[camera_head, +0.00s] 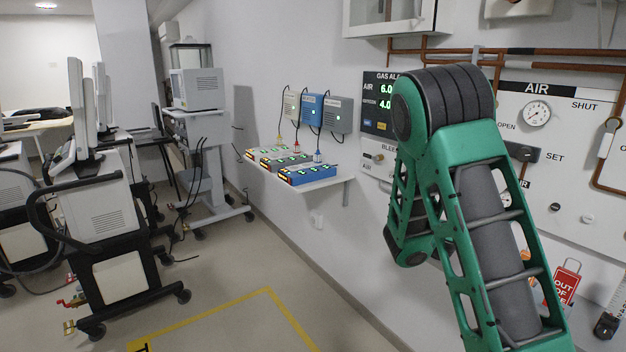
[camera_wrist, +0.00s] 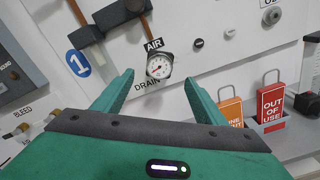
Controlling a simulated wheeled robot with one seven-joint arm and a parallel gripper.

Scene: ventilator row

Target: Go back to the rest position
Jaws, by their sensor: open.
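My gripper (camera_wrist: 162,95) shows in the wrist view with its two green fingers spread wide and nothing between them. It faces the gas panel, with a small round gauge (camera_wrist: 159,66) under an AIR label beyond the fingertips. My green and grey arm fills the right side of the head view, bent at a high elbow, and the gripper itself is out of sight there. On the panel, an upper gauge (camera_head: 537,114) sits under a large AIR sign.
An orange tag (camera_wrist: 230,108) and a red OUT OF USE tag (camera_wrist: 270,104) stand at the right in the wrist view. A shelf (camera_head: 325,184) with battery-like packs juts from the wall. Ventilator carts (camera_head: 100,205) stand at the left. The floor (camera_head: 215,285) between is clear.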

